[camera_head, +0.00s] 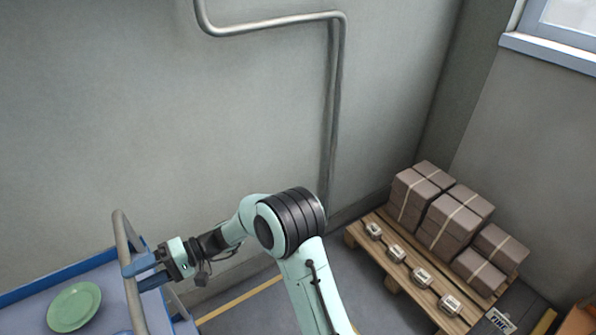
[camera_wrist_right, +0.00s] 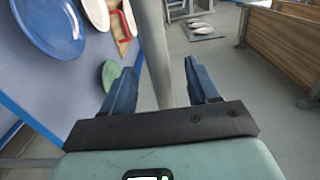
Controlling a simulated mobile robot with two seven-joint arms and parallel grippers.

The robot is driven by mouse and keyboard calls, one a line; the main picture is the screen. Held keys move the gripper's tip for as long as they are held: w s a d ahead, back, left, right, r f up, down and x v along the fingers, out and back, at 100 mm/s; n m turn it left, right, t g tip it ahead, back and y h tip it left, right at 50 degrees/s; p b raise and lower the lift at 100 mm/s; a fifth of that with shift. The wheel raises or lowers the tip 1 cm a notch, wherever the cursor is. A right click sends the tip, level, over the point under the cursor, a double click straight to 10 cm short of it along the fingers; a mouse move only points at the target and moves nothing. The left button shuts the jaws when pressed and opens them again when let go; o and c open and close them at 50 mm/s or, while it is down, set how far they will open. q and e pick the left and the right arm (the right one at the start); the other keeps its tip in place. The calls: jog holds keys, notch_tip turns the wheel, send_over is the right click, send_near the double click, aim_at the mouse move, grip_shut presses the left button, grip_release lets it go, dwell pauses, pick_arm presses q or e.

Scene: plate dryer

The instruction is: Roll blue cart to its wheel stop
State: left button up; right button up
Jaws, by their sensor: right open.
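The blue cart (camera_head: 40,300) shows at the lower left in the head view, with its top and part of its grey tube handle (camera_head: 120,235) in the frame. My right gripper (camera_head: 138,276) is at the handle. Its blue fingers are open, one on each side of the tube. The right wrist view shows the handle tube (camera_wrist_right: 153,50) between the two spread fingers (camera_wrist_right: 163,85), with gaps at both sides. The cart's wheels are out of view, and I cannot make out the wheel stop. My left gripper is not in view.
A green plate (camera_head: 74,306) lies on the cart top. A blue plate (camera_wrist_right: 50,22) and a red rack-like item (camera_wrist_right: 122,28) show there too. A wooden pallet (camera_head: 400,262) with bundled brown blocks (camera_head: 445,215) stands at the right. A yellow floor line (camera_head: 240,299) crosses the grey floor.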

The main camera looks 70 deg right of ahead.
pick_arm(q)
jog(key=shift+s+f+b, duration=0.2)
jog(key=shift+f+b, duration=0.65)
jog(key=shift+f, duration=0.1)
pick_arm(e)
jog(key=v, duration=0.9)
jog(key=shift+a, duration=0.1)
jog(key=s+a+f+m+g+h+p, duration=0.1)
jog(key=s+a+f+g, duration=0.25)
jog(key=f, duration=0.55)
jog(key=s+a+f+m+g+h+p, duration=0.15)
jog(key=a+f+g, duration=0.3)
jog(key=f, duration=0.45)
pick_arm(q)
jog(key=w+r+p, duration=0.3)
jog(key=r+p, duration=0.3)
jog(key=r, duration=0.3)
pick_arm(e)
jog(key=s+a+f+n+g+h, duration=0.2)
jog(key=s+a+f+n+h, duration=0.1)
jog(key=s+a+f, duration=0.3)
jog(key=s+a+f+n+g+h, duration=0.2)
jog(key=s+a+f, duration=0.4)
jog(key=s+f, duration=0.3)
jog(key=s+n+h, duration=0.1)
jog(key=s+h, duration=0.1)
jog(key=shift+s+a+g+h, duration=0.2)
jog(key=shift+a+g+h, duration=0.1)
jog(key=shift+a+h, duration=0.1)
